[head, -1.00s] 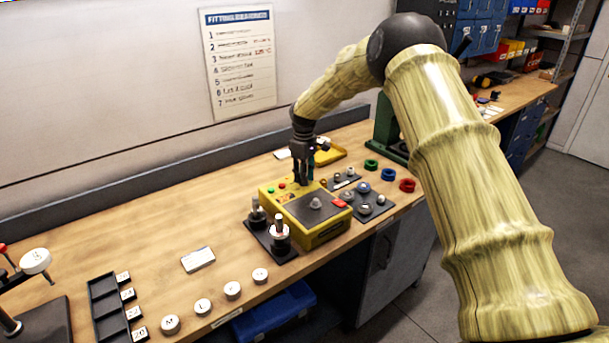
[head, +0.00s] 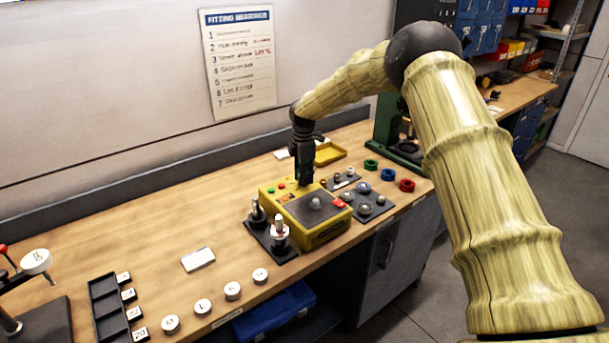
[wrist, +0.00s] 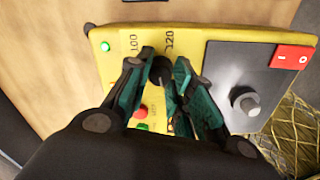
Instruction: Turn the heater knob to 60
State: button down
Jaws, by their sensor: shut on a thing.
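The yellow heater box (head: 322,236) stands on the bench with a dark grey plate on top. It also fills much of the wrist view (wrist: 215,38). The dark heater knob (wrist: 160,68) sits between my fingertips in the wrist view. Printed marks 100 and 120 show beside it; the other marks and the pointer are hidden or too small to read. My gripper (wrist: 166,76) is shut on the knob, its green-padded fingers on either side. In the head view my gripper (head: 305,179) points down at the box's back edge and hides the knob.
A red switch (wrist: 293,58) and a grey peg (wrist: 246,103) are on the box near the gripper. A black stand with posts (head: 270,240) is at the box's left, a grey parts tray (head: 378,208) at its right.

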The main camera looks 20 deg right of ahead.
jog(key=shift+s+f+n, duration=0.3)
jog(key=shift+f+n, duration=0.3)
jog(key=shift+n, duration=0.3)
jog(key=c, duration=1.3)
grip_release()
jog(key=shift+o, duration=0.6)
jog(key=shift+w, duration=0.25)
jog(key=shift+r, duration=0.15)
jog(key=shift+r, duration=0.1)
notch_tip(320, 180, up, 12)
jog(key=shift+w, duration=0.1)
